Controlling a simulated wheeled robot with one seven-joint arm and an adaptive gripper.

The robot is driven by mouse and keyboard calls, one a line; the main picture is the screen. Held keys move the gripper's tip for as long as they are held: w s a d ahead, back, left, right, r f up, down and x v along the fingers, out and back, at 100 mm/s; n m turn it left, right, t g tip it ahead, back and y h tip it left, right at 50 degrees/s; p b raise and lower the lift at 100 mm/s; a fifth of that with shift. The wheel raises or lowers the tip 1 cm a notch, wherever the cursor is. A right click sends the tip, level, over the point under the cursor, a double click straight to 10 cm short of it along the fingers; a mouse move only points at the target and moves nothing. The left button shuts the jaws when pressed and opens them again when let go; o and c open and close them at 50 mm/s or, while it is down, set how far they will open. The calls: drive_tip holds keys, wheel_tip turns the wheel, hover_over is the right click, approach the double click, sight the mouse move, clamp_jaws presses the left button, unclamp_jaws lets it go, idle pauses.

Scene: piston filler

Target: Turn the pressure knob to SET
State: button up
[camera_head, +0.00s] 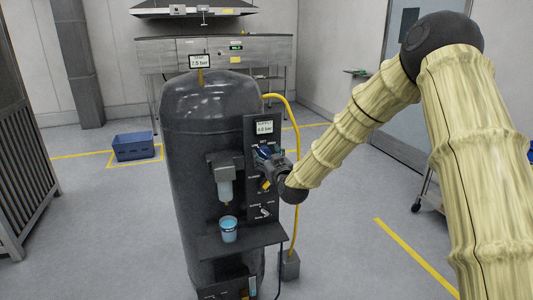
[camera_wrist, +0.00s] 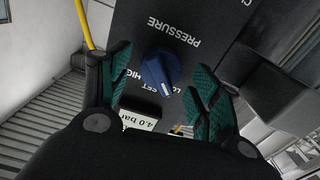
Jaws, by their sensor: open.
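The blue pressure knob (camera_wrist: 160,72) sits on a dark panel (camera_wrist: 210,22) under the word PRESSURE, which appears upside down in the wrist view. HIGH, SET and LOW are printed around it. A white mark on its edge points toward the side with SET and LOW; I cannot tell exactly which. My gripper (camera_wrist: 162,62) is open, its teal-padded fingers on either side of the knob with gaps visible. In the head view my gripper (camera_head: 268,160) is at the panel and largely hides the knob. A supply display (camera_head: 264,128) reads about 4.0 bar.
The dark tank (camera_head: 200,130) carries a line display (camera_head: 200,62) reading 7.5 bar. A filler nozzle (camera_head: 224,185) hangs over a blue cup (camera_head: 229,230) on a shelf (camera_head: 265,236). A lower switch (camera_head: 264,211) is beneath my gripper. A yellow hose (camera_head: 295,130) runs right of the panel.

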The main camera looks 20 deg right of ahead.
drive_tip(key=shift+w, duration=0.45)
drive_tip(key=c, duration=1)
drive_tip(key=shift+f+m+b, duration=0.1)
drive_tip(key=shift+m+b, duration=0.2)
drive_tip(key=shift+b, duration=0.4)
drive_tip(key=m+b, duration=0.3)
drive_tip(key=shift+d+f+m, duration=0.1)
drive_tip(key=shift+f+m, duration=0.05)
drive_tip(key=shift+m, duration=0.15)
drive_tip(key=shift+m+b, duration=2)
drive_tip(key=shift+m, duration=0.2)
drive_tip(key=shift+r, duration=0.2)
